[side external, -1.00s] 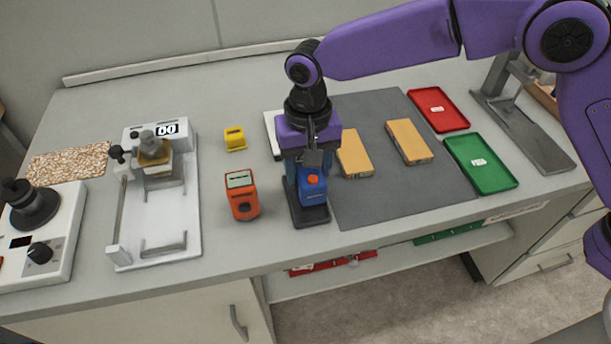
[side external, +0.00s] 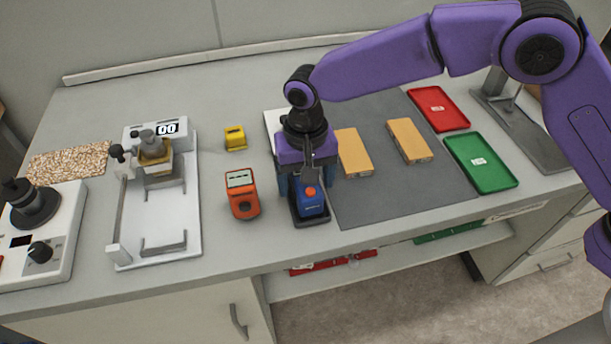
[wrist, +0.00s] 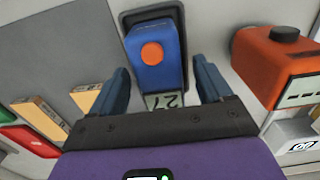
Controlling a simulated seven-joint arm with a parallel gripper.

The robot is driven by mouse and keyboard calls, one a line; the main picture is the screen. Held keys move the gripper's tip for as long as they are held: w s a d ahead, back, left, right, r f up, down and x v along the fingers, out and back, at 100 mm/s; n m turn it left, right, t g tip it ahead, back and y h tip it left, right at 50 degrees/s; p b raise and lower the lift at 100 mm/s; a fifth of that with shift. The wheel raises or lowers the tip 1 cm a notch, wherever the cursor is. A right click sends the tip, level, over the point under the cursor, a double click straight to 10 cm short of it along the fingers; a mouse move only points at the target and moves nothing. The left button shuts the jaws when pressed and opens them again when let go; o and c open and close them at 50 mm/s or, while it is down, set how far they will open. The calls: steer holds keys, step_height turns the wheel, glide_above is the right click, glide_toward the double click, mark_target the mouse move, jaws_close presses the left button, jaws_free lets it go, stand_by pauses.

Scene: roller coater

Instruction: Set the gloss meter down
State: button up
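The gloss meter, a blue block with an orange button (side external: 311,201), sits in a dark shallow cradle (side external: 325,220) near the bench's front edge. In the wrist view the gloss meter (wrist: 154,62) shows its small display, partly hidden by my gripper's body. The cradle's rim (wrist: 128,18) shows around it. My gripper (side external: 308,186) is directly over the gloss meter, pointing down. In the wrist view its fingers (wrist: 162,72) stand on either side, with a visible gap at each side. The gripper is open.
An orange instrument (side external: 242,195) stands close left of the cradle, and a yellow block (side external: 235,138) behind it. Tan blocks (side external: 409,141) lie on the grey mat (side external: 400,195) to the right. Red (side external: 438,109) and green (side external: 481,162) trays lie beyond. A white coater (side external: 160,220) stands left.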

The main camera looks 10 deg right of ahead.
steer(key=shift+r, duration=0.1)
step_height(320, 180, up, 12)
stand_by(0.5)
steer(key=s+d+n, duration=0.4)
steer(key=s+d, duration=0.4)
steer(key=d, duration=0.4)
steer(key=s+d+f+n, duration=0.1)
steer(key=s+d+n, duration=0.3)
steer(key=s+d, duration=0.4)
steer(key=s+d+n, duration=0.4)
steer(key=s+d, duration=0.5)
steer(key=d, duration=0.8)
steer(key=shift+d+f+n, duration=0.3)
steer(key=shift+d, duration=0.05)
